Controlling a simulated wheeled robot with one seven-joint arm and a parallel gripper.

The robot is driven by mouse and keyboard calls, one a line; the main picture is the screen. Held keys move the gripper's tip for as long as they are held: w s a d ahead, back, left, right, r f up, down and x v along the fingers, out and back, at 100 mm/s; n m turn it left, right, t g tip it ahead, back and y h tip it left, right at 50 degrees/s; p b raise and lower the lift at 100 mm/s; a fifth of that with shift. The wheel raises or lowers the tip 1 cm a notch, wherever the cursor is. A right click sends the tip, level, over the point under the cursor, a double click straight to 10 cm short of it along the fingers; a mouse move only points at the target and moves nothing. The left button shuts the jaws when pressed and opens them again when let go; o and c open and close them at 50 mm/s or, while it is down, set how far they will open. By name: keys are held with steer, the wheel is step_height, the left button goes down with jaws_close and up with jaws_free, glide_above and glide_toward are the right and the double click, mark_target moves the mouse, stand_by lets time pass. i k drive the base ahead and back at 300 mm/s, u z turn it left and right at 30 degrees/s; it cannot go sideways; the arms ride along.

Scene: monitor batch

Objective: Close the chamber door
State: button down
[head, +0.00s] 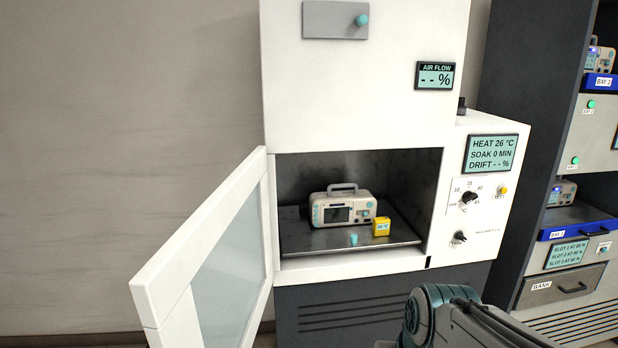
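The chamber door (205,255) is a white frame with a glass pane, hinged on the left side of the chamber. It stands wide open, swung out toward me and to the left. The chamber (300,170) is a dark metal cavity in a white cabinet. Inside on its tray (305,238) stand a beige monitor (343,207) with a handle and a small yellow block (381,227). A teal knob (353,239) is at the tray's front. Part of my arm shows at the bottom right; my gripper is not in view.
A control panel (480,200) right of the opening has dials, a yellow button (503,190) and a display (491,153) reading HEAT 26 °C. A dark rack (515,120) with bays and a drawer (560,287) stands at the right. Bare wall (110,130) fills the left.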

mark_target(161, 292)
steer(key=z, duration=2.4)
steer(key=k, duration=1.35)
steer(key=u, duration=2.2)
